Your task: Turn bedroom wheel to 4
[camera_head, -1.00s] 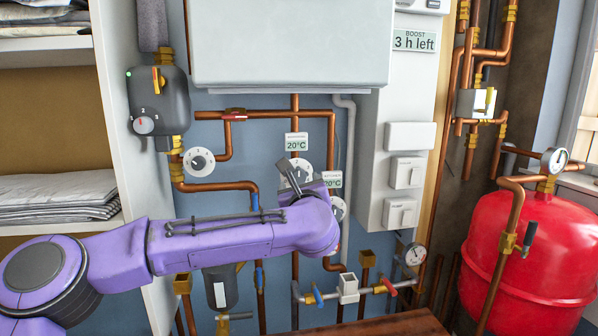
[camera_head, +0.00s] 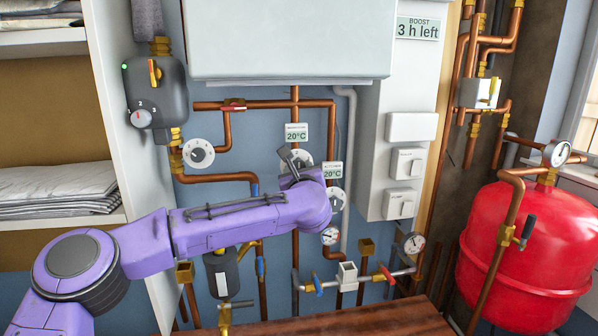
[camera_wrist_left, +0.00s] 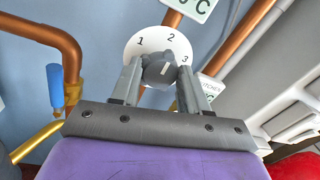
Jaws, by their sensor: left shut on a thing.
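The middle wheel is a white dial (camera_wrist_left: 141,53) with a grey knob (camera_wrist_left: 163,71), on the copper pipe below a 20°C sign (camera_head: 296,132). The sign's small name is hard to read. In the left wrist view the numbers 1, 2 and 3 show, and the knob's light mark points up near 2. My left gripper (camera_wrist_left: 160,75) is shut on the knob, one finger on each side. In the head view the gripper (camera_head: 290,159) covers part of this dial. The dial's lower part, below the knob, is hidden. My right gripper is not in view.
Another white dial (camera_head: 198,153) sits to the left, and one (camera_head: 335,198) to the right below a kitchen 20°C sign (camera_head: 332,171). Copper pipes, a red tank (camera_head: 525,250) and a white boiler casing (camera_head: 287,38) surround the spot. A wooden surface (camera_head: 330,322) lies below.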

